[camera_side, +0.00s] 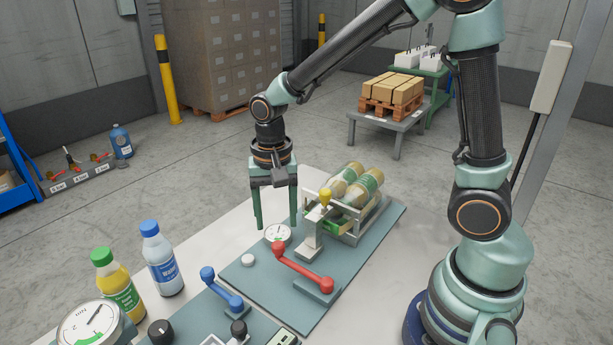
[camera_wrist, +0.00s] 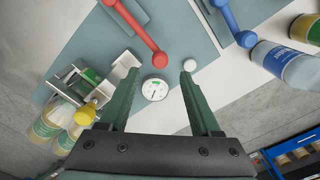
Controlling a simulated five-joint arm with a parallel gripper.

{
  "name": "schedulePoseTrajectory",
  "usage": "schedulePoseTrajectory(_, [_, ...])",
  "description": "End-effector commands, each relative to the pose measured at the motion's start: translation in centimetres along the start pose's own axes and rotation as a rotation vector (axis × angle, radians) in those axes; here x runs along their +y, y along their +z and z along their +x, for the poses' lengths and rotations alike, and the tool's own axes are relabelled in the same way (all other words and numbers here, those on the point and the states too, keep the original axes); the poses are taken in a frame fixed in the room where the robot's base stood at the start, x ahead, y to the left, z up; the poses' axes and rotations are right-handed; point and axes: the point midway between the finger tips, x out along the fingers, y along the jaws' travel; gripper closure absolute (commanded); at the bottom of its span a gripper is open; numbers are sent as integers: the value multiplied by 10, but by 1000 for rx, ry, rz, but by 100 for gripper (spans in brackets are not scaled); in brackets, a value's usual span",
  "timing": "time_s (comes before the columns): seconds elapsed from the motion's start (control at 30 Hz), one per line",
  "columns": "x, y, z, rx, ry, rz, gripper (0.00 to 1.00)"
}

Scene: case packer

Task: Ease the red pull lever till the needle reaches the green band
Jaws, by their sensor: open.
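The red pull lever (camera_side: 304,266) lies tilted over the teal panel, its round knob at the left end. In the wrist view the red lever (camera_wrist: 140,33) reaches down from the top edge, its knob just beyond my fingertips. A small round gauge (camera_side: 278,234) with a green mark sits beside the knob. The gauge shows between my fingers in the wrist view (camera_wrist: 155,89), its needle too small to read surely against the green. My gripper (camera_side: 276,226) is open and empty, pointing down above the gauge, apart from the lever. Its fingers (camera_wrist: 160,74) frame the gauge.
A post with a yellow knob (camera_side: 326,196) and a rack of bottles (camera_side: 362,222) stand behind the lever. A white button (camera_side: 248,260) is left of it. A blue lever (camera_side: 222,288), two bottles (camera_side: 162,258) and a larger gauge (camera_side: 90,328) are at the front left.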

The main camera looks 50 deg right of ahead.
Motion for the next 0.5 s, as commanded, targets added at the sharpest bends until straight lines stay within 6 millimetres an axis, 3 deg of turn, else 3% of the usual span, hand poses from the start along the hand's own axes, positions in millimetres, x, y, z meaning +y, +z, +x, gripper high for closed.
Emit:
schedulePoseTrajectory(0.2, [1,1,40,-3,4,-1,36])
schedulePoseTrajectory(0.5, [0,0,63,0,0,-1,36])
